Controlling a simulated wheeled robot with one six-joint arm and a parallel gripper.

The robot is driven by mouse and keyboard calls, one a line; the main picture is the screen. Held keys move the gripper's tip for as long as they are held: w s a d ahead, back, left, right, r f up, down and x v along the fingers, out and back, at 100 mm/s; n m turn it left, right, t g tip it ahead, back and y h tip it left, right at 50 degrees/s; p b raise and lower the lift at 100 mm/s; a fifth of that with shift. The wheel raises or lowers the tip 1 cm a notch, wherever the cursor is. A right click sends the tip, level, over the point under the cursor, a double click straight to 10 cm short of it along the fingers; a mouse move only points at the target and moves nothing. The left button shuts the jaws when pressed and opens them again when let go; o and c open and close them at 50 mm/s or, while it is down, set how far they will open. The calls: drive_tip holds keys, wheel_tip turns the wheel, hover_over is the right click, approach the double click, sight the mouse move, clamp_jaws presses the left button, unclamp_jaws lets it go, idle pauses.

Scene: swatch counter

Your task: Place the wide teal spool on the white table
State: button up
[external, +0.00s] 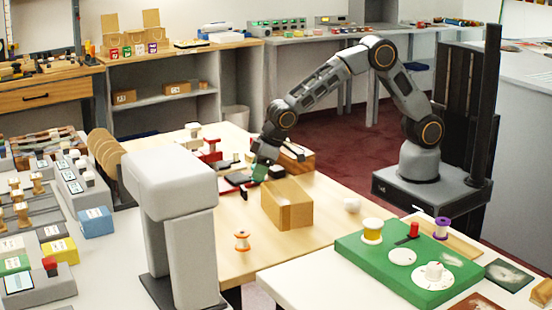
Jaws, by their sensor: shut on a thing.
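My gripper (262,176) is at the end of the arm, low over the wooden table, just behind and left of a cardboard box. It is shut on a small teal thing, which looks like the wide teal spool (260,172); the fingers and its small size hide its full shape. The white table (300,280) is at the lower right, in front of the wooden table and well apart from my gripper.
The cardboard box (287,205) stands between my gripper and the white table. A large grey machine (175,215) stands at the left front. Red and dark items lie behind my gripper.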

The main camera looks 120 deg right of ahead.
drive_tip(key=shift+w+d+f, duration=0.1)
drive_tip(key=shift+w+f, duration=0.15)
drive_tip(key=shift+f, duration=1.6)
drive_tip(key=shift+f, duration=0.2)
drive_tip(key=o, duration=0.7)
drive_tip(key=shift+r, duration=0.15)
